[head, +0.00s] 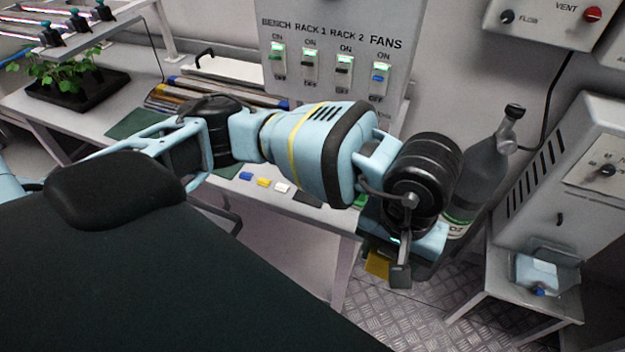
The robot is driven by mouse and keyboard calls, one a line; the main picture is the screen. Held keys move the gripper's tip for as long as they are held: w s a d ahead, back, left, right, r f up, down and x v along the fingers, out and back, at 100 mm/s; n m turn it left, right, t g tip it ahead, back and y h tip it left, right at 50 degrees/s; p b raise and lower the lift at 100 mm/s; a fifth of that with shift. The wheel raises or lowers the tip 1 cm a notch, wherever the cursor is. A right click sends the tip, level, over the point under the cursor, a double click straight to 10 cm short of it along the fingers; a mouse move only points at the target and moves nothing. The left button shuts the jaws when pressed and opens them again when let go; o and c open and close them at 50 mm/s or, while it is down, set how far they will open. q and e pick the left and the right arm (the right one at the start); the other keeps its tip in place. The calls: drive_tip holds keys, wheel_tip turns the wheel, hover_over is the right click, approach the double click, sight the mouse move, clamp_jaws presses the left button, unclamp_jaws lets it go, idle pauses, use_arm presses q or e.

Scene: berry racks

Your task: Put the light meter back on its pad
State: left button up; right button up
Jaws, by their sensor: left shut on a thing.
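My left gripper (397,268) hangs in front of the bench's right end, above the metal floor, and points down. It is shut on the light meter, which is mostly hidden behind the finger and wrist. A small yellow part (376,264) shows just left of the fingertip, and I take it to be the meter. A flat dark green pad (135,122) lies on the bench at the left. I cannot tell for sure that it is the meter's pad. My right gripper is not in view.
Small blue, yellow (263,182) and white (282,187) pieces lie along the bench's front edge. A dark bottle (480,170) stands right of my left wrist. A plant tray (80,90) is at the left, and a switch panel (330,50) is behind. A grey cabinet (560,200) stands at the right.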

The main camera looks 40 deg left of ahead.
use_arm(q)
drive_tip(key=n, duration=0.1)
drive_tip(key=a+n, duration=0.1)
drive_tip(key=n, duration=0.1)
drive_tip(key=shift+s+n, duration=0.15)
drive_tip(key=shift+n, duration=0.15)
drive_tip(key=n, duration=0.2)
drive_tip(key=a+n, duration=0.1)
drive_tip(key=n, duration=0.1)
drive_tip(key=shift+a+f, duration=0.1)
drive_tip(key=shift+f, duration=0.1)
drive_tip(key=s+a+m, duration=0.2)
drive_tip(key=a+m, duration=0.5)
drive_tip(key=m, duration=0.7)
drive_tip(key=s+a+f+m, duration=0.1)
drive_tip(key=a+m, duration=0.6)
drive_tip(key=m, duration=0.7)
drive_tip(key=shift+s+f+m+p, duration=0.2)
drive_tip(key=shift+s+m+p, duration=0.1)
drive_tip(key=shift+s, duration=0.05)
drive_tip(key=shift+w, duration=0.1)
